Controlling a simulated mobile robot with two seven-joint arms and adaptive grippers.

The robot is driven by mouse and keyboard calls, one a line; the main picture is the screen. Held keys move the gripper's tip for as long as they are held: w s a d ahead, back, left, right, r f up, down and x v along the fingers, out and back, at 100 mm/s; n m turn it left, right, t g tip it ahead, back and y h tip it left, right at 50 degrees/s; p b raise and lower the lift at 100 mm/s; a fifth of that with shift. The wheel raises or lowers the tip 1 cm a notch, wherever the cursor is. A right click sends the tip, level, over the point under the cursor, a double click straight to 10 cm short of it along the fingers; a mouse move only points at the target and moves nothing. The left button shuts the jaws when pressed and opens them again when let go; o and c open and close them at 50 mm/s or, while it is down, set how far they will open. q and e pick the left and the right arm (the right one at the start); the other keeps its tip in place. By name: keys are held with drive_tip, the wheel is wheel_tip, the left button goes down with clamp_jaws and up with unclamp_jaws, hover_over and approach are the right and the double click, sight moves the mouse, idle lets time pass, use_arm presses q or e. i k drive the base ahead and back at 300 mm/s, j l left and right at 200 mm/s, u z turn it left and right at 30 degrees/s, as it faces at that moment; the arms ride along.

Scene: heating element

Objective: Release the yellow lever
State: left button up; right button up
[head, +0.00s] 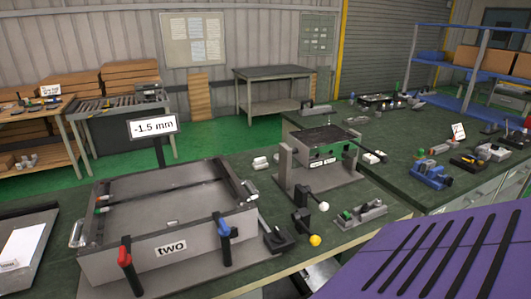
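The yellow lever shows as a yellow ball knob (315,240) near the front edge of the green-topped bench, right of the middle of the head view. Its dark base (300,221) sits below and in front of a grey bracket that holds a green-faced box (326,152). A similar lever with a white ball knob (323,206) stands just behind it. Nothing touches the yellow knob. Neither of my grippers is in view.
A grey tray fixture marked "two" (171,248) fills the bench's left, with a red-handled clamp (125,258) and a blue-handled clamp (224,229). A "-1.5 mm" sign (153,126) stands behind. A small grey fixture (361,213) sits right of the yellow knob.

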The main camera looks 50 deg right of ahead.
sight(314, 240)
drive_tip(key=z, duration=1.15)
drive_tip(key=k+z, duration=0.3)
drive_tip(key=k+l+z, duration=0.1)
drive_tip(key=z, duration=0.2)
